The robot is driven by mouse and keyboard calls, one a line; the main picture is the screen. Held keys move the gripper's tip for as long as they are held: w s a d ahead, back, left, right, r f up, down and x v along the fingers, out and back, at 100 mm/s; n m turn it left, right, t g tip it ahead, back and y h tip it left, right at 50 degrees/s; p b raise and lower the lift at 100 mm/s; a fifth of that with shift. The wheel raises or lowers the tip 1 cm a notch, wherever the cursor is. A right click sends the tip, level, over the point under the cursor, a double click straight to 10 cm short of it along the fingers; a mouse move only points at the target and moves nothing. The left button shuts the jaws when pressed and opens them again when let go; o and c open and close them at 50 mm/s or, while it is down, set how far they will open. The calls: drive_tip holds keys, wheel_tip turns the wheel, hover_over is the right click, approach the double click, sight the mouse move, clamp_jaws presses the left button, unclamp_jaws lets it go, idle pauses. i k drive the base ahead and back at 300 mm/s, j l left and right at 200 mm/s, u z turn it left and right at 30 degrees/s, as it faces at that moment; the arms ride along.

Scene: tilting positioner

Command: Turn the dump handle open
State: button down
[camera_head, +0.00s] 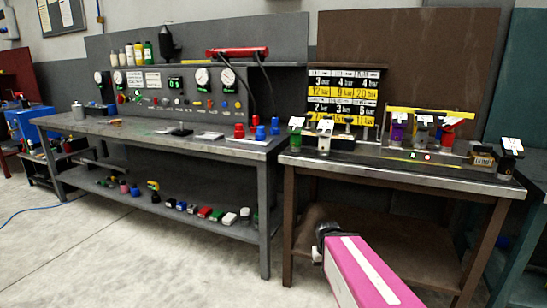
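I cannot pick out the dump handle for certain at this size. A grey control panel (180,91) with gauges, a green display and small knobs stands at the back of the long left bench; no handle on it reads clearly as the dump handle. A pink link of my arm (368,273) with a white stripe rises from the bottom edge, in front of the right bench. A dark part (326,231) shows at its far end. No gripper fingers can be made out.
The grey left bench (150,129) holds red and blue pieces; its lower shelf carries several small items. The brown right bench (400,174) holds labelled pieces, a yellow bar (430,112) and a number board (343,96). The floor (130,250) before the left bench is largely clear.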

sight(481, 149)
drive_tip(key=z, duration=1.5)
